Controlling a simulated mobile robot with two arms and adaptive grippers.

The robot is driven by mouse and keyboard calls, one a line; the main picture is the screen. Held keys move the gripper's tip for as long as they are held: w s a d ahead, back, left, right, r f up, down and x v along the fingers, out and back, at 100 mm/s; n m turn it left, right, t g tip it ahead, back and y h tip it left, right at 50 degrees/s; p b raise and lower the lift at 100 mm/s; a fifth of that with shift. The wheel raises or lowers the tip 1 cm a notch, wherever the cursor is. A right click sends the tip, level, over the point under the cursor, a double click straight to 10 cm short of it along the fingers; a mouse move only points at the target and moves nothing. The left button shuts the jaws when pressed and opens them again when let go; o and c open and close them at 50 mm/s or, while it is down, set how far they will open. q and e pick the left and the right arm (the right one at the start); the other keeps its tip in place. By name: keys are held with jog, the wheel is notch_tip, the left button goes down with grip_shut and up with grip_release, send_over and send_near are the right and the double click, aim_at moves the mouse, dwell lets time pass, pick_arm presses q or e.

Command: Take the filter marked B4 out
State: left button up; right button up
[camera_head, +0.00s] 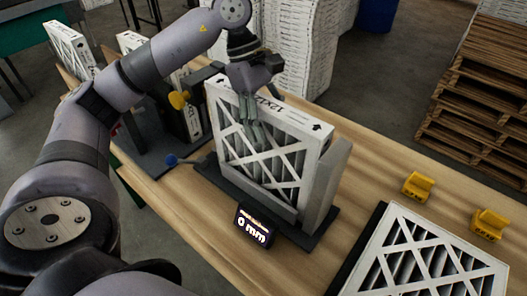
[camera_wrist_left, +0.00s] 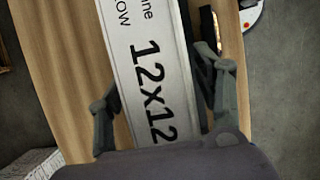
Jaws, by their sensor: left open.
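A white-framed filter (camera_head: 282,165) stands upright in a dark holder (camera_head: 305,232) on the table. Its top edge reads "12x12"; I cannot read a B4 mark on it. My left gripper (camera_head: 252,135) is open at the filter's top, with fingers in front of its latticed face. In the left wrist view, the open left gripper (camera_wrist_left: 162,105) has one finger on each side of the filter's printed edge (camera_wrist_left: 145,70). I cannot tell if the fingers touch it. My right gripper is not in view.
A small display (camera_head: 254,227) reading "0 mm" is at the holder's front. Another filter (camera_head: 437,262) lies flat at lower right, near two yellow blocks (camera_head: 417,186) (camera_head: 490,224). More filters (camera_head: 68,48) stand at upper left.

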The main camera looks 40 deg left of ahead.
pick_arm(q)
jog(key=shift+c, duration=0.5)
grip_shut()
dwell(0.5)
